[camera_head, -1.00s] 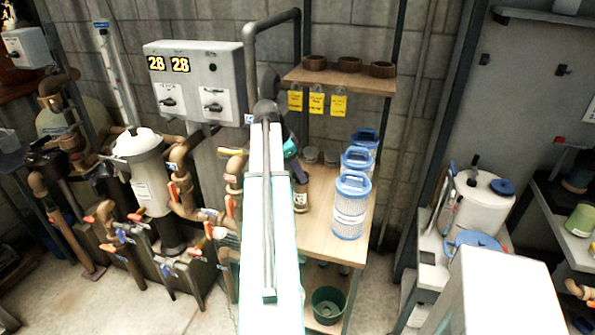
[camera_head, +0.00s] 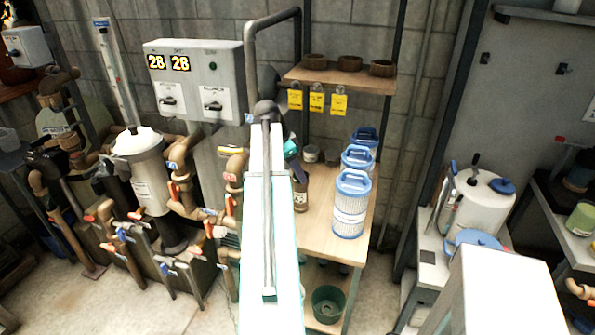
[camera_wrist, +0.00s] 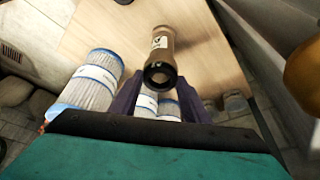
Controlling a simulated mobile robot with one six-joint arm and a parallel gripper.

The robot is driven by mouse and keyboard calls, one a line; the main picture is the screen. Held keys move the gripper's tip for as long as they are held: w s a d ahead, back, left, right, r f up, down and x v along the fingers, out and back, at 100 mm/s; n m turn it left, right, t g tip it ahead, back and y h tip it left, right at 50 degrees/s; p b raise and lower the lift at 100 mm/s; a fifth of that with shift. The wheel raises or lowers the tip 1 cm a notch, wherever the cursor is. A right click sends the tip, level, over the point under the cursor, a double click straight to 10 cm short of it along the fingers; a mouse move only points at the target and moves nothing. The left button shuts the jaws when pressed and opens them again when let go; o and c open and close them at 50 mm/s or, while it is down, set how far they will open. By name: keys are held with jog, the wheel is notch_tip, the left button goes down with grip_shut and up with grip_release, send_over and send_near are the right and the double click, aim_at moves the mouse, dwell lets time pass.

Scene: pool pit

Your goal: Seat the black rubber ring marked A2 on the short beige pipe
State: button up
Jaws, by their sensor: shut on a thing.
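The short beige pipe (camera_wrist: 161,45), brownish with a white label, stands on the wooden bench in the wrist view. Its open end faces the camera. In the head view the pipe (camera_head: 301,192) is partly hidden behind my arm. A black ring (camera_wrist: 160,74) shows at the pipe's open mouth, between my fingertips. My gripper (camera_wrist: 161,80) has its two dark purple fingers either side of it, shut on the ring. In the head view my gripper (camera_head: 293,160) is just above the pipe, mostly hidden. I cannot read the A2 mark or tell whether the ring is seated.
Blue-topped filter cartridges (camera_head: 351,205) stand on the bench (camera_head: 325,236) right of the pipe. Small jars (camera_head: 311,153) stand behind. Brown cups (camera_head: 349,63) sit on the shelf above yellow tags (camera_head: 316,102). Piping and valves (camera_head: 180,195) crowd the left. Bare bench lies in front.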

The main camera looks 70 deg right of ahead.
jog(key=o, duration=1.5)
jog(key=shift+r, duration=0.1)
notch_tip(320, 180, up, 8)
jog(key=p, duration=0.4)
dwell(1.0)
dwell(0.6)
